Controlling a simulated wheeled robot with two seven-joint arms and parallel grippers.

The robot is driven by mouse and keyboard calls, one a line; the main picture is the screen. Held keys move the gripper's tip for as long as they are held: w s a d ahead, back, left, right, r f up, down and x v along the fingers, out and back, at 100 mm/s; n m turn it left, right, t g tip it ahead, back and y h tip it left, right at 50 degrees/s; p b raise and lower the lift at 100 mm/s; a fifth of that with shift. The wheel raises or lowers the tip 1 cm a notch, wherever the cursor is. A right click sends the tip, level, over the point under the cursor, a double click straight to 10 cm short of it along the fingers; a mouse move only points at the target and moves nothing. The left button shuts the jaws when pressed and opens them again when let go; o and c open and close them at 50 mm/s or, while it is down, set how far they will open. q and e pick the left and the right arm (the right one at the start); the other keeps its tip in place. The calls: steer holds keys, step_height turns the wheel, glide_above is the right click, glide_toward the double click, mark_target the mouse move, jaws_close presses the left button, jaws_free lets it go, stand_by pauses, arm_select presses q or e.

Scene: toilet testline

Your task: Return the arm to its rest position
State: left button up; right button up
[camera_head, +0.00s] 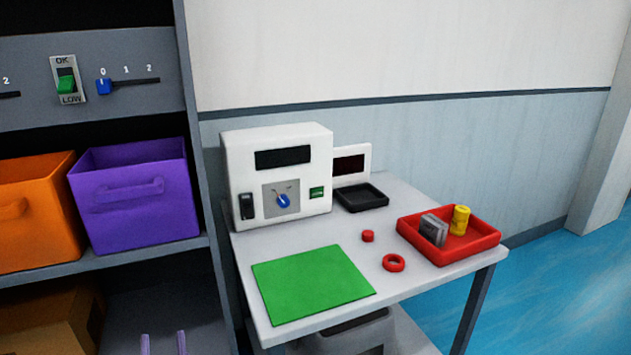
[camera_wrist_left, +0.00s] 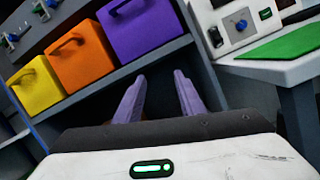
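My left gripper (camera_head: 163,344) shows only as two purple fingertips at the bottom edge of the head view, in front of the lower shelf. In the left wrist view the left gripper (camera_wrist_left: 157,95) has its two purple fingers apart with nothing between them. It is in front of the shelf unit, below the bins and left of the table, touching nothing that I can see. My right gripper is in neither view.
The shelf holds a purple bin (camera_head: 135,196), an orange bin (camera_head: 38,212) and a yellow bin (camera_wrist_left: 36,86). The table (camera_head: 340,235) carries a white device (camera_head: 245,160), a green mat (camera_head: 313,284), a red tray (camera_head: 462,248), a red ring (camera_head: 385,264) and a black tray (camera_head: 362,198).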

arm_select(q)
steer(key=s+a+f+n+g+h, duration=0.1)
steer(key=s+f+n+g+h, duration=0.15)
steer(key=s+f+n, duration=0.4)
steer(key=s+a+f+n+g+h, duration=0.1)
steer(key=f+n+g, duration=0.3)
steer(key=f, duration=0.5)
steer(key=s+a+f+n+g+h, duration=0.2)
steer(key=s+f+n+g, duration=0.25)
steer(key=f, duration=0.35)
steer(key=s+d+f+n+h, duration=0.1)
steer(key=s+n+h, duration=0.3)
steer(key=s+n, duration=0.7)
steer(key=w+d+n, duration=0.2)
steer(key=d+n, duration=0.1)
steer(key=d, duration=0.3)
steer(key=w+d+n, duration=0.2)
steer(key=d+n, duration=0.2)
steer(key=d, duration=0.2)
steer(key=shift+w+d+r+h, duration=0.2)
steer(key=shift+w+h, duration=0.05)
steer(key=shift+h, duration=0.2)
